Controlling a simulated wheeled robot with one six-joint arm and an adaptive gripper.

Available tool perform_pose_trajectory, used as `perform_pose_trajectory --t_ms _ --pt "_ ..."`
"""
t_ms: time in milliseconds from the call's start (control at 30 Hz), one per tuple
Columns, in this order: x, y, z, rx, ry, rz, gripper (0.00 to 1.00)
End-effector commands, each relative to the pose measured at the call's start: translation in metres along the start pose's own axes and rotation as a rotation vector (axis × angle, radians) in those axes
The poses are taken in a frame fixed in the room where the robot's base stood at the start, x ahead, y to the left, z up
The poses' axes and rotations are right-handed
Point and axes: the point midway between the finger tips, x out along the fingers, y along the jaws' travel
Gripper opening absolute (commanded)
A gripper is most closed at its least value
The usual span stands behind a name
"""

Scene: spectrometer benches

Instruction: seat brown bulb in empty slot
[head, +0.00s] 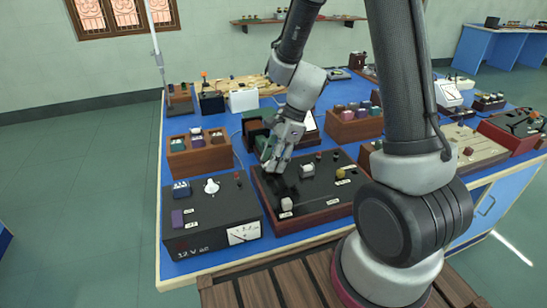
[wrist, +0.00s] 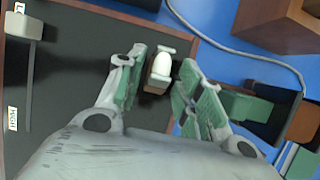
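A small brown block with a white rounded bulb on top (wrist: 160,72), which looks like the brown bulb, stands between my gripper's fingertips in the wrist view. My gripper (wrist: 164,62) is open around it, with a gap showing on each side. In the head view my gripper (head: 270,163) points down over the back-left edge of a black panel with a wooden frame (head: 310,205), and it hides the bulb. The black panel also fills the left of the wrist view (wrist: 75,80). I cannot tell which slot is empty.
A grey-white block (head: 286,204), a white block (head: 307,170) and a yellow piece (head: 340,173) stand on the panel. A black meter box (head: 212,225) is to its left. Wooden holders with coloured blocks (head: 200,158) stand behind. A grey cable (wrist: 250,52) lies on the blue bench.

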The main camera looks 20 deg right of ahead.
Motion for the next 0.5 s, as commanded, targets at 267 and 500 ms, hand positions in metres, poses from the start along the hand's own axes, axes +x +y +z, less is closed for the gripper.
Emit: perform_pose_trajectory --t_ms 267,500 --pt "-0.001 -0.001 0.001 -0.002 -0.001 -0.004 0.47" --pt "-0.022 -0.003 0.002 -0.003 -0.003 -0.009 0.47"
